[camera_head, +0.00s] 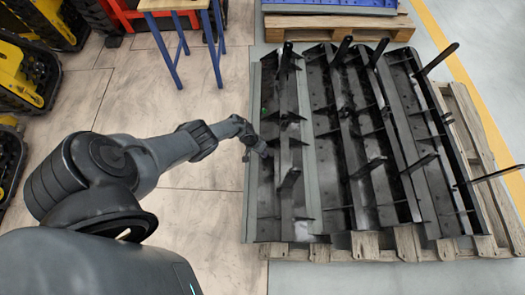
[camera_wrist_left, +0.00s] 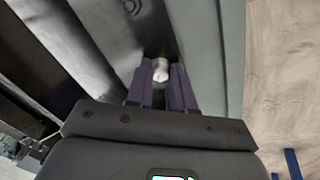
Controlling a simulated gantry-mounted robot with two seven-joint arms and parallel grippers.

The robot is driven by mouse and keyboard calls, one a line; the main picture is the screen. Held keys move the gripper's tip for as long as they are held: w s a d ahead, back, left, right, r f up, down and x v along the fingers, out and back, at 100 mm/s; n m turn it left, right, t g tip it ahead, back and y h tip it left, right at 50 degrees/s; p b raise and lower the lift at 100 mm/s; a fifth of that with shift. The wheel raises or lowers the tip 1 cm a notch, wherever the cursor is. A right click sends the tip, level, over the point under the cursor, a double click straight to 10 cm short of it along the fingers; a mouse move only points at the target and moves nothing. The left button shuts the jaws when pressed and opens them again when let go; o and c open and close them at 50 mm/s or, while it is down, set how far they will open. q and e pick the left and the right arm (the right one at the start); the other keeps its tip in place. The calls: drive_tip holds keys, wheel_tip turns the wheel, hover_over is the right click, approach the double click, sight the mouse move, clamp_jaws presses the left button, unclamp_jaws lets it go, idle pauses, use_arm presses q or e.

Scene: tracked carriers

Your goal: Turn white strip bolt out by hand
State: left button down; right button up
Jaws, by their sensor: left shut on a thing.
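The white bolt (camera_wrist_left: 160,68) shows in the left wrist view as a small pale head against a dark metal surface. My left gripper (camera_wrist_left: 160,86) is shut on it, with one dark purple finger on each side. In the head view my left gripper (camera_head: 263,151) reaches the left edge part of the dark metal carriers (camera_head: 335,180). The bolt is too small to make out there, and the bolt's shank is hidden. My right gripper is not in view.
The carriers lie on a wooden pallet (camera_head: 400,243), with several upright posts (camera_head: 437,58) sticking up. A blue-legged table (camera_head: 180,5) stands at the back. Yellow and black tracked machines (camera_head: 25,75) stand at the left. The tan floor (camera_head: 195,235) between is clear.

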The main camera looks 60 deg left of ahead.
use_arm(q)
drive_tip(key=c, duration=1.4)
unclamp_jaws()
drive_tip(key=shift+o, duration=1.4)
